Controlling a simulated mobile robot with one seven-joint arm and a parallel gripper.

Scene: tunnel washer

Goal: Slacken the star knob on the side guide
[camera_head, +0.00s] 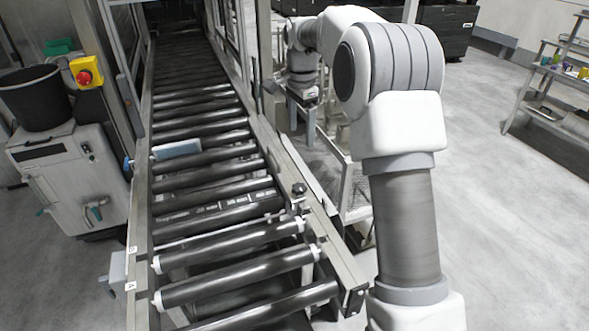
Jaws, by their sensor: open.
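A small dark star knob (299,188) stands on the right side guide (318,212) of the roller conveyor, near its front end. The knob is small in the picture, and its thread and clamp cannot be made out. My white and grey arm rises at the right and bends over to the left. My gripper (303,122) hangs at its far end, beyond the right side guide, above and behind the knob in the picture. It is apart from the knob. Its jaws are open and look empty, though the fingers are small and partly lost against the background.
Dark conveyor rollers (205,152) run away to the back, with a pale blue block (177,150) at their left. A grey cabinet with a black bin (36,98) and a red emergency button (85,76) stands at left. Open floor and shelves (566,80) are at right.

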